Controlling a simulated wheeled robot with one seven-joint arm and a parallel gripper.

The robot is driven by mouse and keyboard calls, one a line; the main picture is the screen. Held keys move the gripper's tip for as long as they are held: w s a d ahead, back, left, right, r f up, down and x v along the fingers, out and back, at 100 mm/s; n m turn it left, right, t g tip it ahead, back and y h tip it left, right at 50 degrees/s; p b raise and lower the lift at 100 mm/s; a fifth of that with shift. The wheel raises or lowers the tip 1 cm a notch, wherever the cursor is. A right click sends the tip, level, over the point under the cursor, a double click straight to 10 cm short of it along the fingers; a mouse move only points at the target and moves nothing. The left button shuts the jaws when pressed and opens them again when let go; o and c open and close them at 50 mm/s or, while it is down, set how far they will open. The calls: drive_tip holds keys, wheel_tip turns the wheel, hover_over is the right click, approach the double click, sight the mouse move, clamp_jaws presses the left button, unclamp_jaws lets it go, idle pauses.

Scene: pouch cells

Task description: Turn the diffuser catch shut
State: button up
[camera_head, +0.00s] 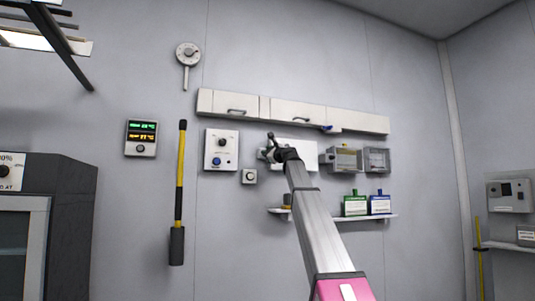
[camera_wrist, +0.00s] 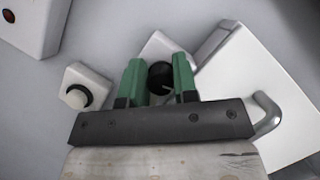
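A black round knob (camera_wrist: 160,75), which I take to be the diffuser catch, sits on a small white plate (camera_wrist: 155,48) beside a larger white panel (camera_wrist: 262,85) with a grey bar handle (camera_wrist: 268,115). In the wrist view my gripper (camera_wrist: 159,68) has its green fingers apart, one on each side of the knob. I cannot tell whether either finger touches it. In the head view my gripper (camera_head: 268,148) is at the left edge of the white panel (camera_head: 305,153); my arm hides part of it, and the knob is not clear there.
A small white box with a black knob (camera_wrist: 77,97) is at left, also in the head view (camera_head: 249,176). A control panel (camera_head: 221,150) hangs left of it. White cabinets (camera_head: 300,113) run above; a shelf (camera_head: 375,217) with green and blue containers is below right.

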drive_tip(key=shift+n, duration=0.4)
drive_tip(key=n+g, duration=0.2)
drive_tip(key=n, duration=0.3)
drive_tip(key=shift+f, duration=0.1)
drive_tip(key=n+g, duration=0.2)
drive_tip(key=n, duration=0.2)
drive_tip(key=shift+n, duration=0.3)
drive_tip(key=n+h, duration=0.1)
drive_tip(key=n, duration=0.1)
drive_tip(key=n+g+h, duration=0.1)
drive_tip(key=n, duration=0.1)
drive_tip(key=shift+f+n+h, duration=0.1)
drive_tip(key=shift+n+h, duration=0.2)
drive_tip(key=shift+n, duration=0.1)
drive_tip(key=shift+o, duration=0.2)
drive_tip(key=shift+w+d+n+h, duration=0.1)
drive_tip(key=shift+n+h, duration=0.3)
drive_tip(key=shift+n, duration=0.4)
drive_tip(key=shift+r, duration=0.25)
drive_tip(key=o, duration=0.9)
